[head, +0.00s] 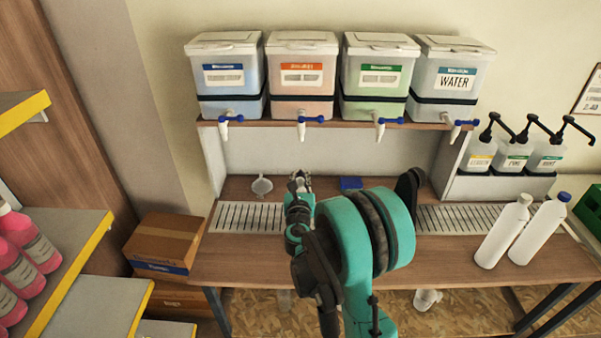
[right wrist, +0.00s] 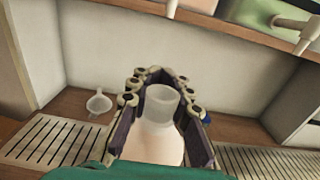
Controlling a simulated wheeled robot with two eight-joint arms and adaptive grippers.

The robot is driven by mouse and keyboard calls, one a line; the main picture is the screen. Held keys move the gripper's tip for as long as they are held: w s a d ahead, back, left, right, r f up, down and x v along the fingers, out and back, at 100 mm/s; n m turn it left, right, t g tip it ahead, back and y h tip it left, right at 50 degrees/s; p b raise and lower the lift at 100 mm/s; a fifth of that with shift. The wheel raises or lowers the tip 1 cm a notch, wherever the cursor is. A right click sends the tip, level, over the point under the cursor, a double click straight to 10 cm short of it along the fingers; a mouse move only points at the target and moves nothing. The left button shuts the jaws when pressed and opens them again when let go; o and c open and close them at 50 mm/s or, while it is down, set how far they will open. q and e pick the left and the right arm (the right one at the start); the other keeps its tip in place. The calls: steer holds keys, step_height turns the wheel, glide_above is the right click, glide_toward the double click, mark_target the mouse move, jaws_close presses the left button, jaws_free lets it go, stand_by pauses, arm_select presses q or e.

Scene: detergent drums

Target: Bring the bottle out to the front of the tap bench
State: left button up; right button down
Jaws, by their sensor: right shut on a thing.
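In the right wrist view an uncapped, translucent bottle (right wrist: 157,140) with a pale pinkish body stands between the fingers of my right gripper (right wrist: 162,102). The gripper is shut on it below the open neck. In the head view my right gripper (head: 299,188) is over the slotted drip tray (head: 240,217) at the back of the tap bench (head: 250,262), below the taps of the orange and green label drums. The bottle is hidden there by my gripper and arm. I cannot tell whether its base touches the tray. My left gripper is not in view.
Drums with blue-handled taps stand on the shelf (head: 345,125) above. A small funnel (head: 262,186) lies left of the gripper, a blue item (head: 351,184) right of it. Two white bottles (head: 503,230) and pump bottles (head: 515,157) stand at the right. The bench front left is clear.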

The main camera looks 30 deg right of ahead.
mark_target(300, 186)
steer(key=shift+b+v, duration=0.3)
steer(key=shift+v, duration=1.55)
steer(key=shift+f, duration=0.1)
steer(key=c, duration=1.3)
jaws_free()
